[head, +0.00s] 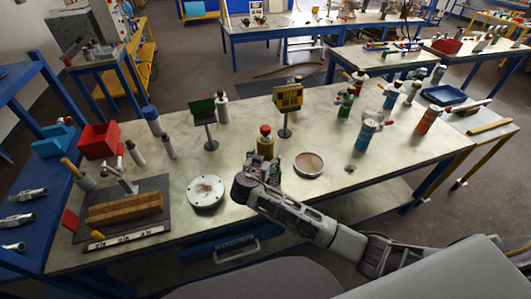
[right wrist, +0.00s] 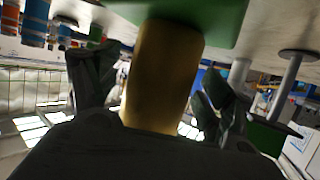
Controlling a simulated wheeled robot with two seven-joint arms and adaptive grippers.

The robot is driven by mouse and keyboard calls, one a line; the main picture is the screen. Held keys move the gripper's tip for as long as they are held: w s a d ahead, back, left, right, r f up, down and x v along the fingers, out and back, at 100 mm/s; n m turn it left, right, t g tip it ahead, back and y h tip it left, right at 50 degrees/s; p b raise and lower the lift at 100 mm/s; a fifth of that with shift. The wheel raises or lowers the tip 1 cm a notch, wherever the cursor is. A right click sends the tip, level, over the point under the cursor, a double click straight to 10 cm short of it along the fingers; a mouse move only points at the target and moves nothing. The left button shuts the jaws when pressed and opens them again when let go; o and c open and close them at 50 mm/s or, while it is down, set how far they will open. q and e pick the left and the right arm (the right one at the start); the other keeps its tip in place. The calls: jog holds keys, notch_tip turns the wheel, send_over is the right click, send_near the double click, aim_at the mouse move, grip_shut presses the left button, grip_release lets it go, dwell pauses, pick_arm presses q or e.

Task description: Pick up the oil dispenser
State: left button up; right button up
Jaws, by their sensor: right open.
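The oil dispenser, a yellow-brown bottle with a red cap (head: 265,144), stands upright on the workbench near its middle. My right gripper (head: 262,168) is in front of it and hides its lower part in the head view. In the right wrist view, the yellow-brown body (right wrist: 165,70) fills the middle, between the two dark fingers of my open right gripper (right wrist: 158,88). A gap shows on each side of the body. A green surface (right wrist: 225,22) shows at its table end. My left gripper is not in view.
A round white flanged plate (head: 205,191) lies to the left and a round shallow dish (head: 309,164) to the right. Two signs on stands, green (head: 202,108) and yellow (head: 288,98), rise behind. A blue bottle (head: 368,134) stands farther right. Bare bench lies between these.

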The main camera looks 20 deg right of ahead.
jog(key=shift+w+d+f, duration=0.1)
jog(key=shift+w, duration=0.05)
jog(key=c, duration=1.4)
